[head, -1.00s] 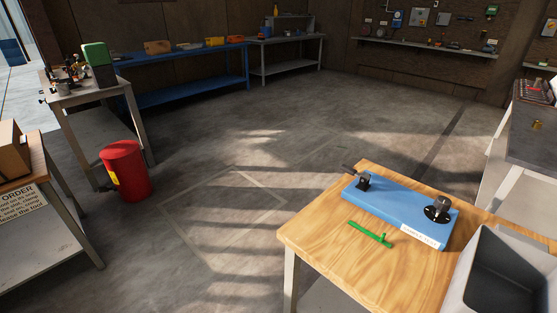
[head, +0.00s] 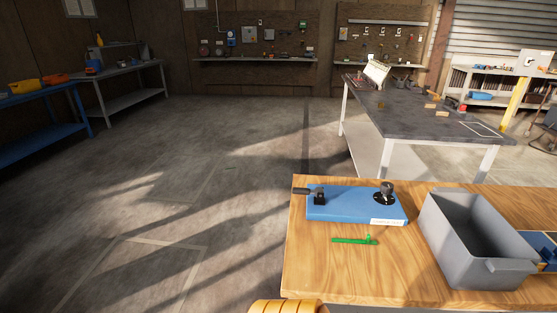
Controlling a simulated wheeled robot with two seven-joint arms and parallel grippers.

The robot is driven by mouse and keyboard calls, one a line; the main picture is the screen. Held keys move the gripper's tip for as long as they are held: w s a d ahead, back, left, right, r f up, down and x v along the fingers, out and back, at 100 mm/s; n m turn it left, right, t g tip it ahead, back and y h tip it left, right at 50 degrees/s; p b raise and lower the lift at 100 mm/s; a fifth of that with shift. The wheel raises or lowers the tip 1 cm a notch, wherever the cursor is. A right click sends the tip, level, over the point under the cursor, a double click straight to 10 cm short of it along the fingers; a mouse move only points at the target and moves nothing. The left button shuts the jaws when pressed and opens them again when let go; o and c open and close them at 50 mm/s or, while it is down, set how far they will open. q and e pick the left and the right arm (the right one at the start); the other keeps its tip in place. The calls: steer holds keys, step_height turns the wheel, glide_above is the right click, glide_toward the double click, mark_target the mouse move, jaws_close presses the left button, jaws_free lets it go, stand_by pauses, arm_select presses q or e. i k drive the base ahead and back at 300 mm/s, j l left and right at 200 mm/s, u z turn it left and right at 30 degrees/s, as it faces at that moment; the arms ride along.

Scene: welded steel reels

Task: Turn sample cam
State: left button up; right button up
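A blue fixture plate (head: 350,206) with a white label on its front edge lies on the wooden table (head: 320,271). A round black disc with a dark knob (head: 385,194), possibly the sample cam, sits on its right part. A small black block with a handle (head: 318,196) sits at its left end. A green tool (head: 354,240) lies on the wood in front of the plate. Neither of my grippers shows in the head view.
A grey open bin (head: 475,245) stands right of the plate, with a blue object (head: 543,252) beyond it. An orange-yellow rounded shape (head: 287,306) shows at the bottom edge. A dark-topped workbench (head: 425,112) stands behind. Open floor lies to the left.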

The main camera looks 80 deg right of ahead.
mark_target(301, 190)
steer(key=i+z, duration=0.7)
steer(key=z, duration=0.15)
steer(key=i+j+z, duration=0.1)
steer(key=i+z, duration=0.3)
steer(key=i+j+z, duration=0.25)
steer(key=z, duration=0.15)
steer(key=i+l+z, duration=0.1)
steer(key=z, duration=0.4)
steer(key=i+z, duration=0.25)
steer(key=z, duration=0.25)
steer(key=i+z, duration=0.2)
steer(key=z, duration=0.25)
steer(key=i+j+z, duration=0.1)
steer(key=z, duration=0.4)
steer(key=i+j+z, duration=0.2)
steer(key=z, duration=0.3)
steer(key=i, duration=0.05)
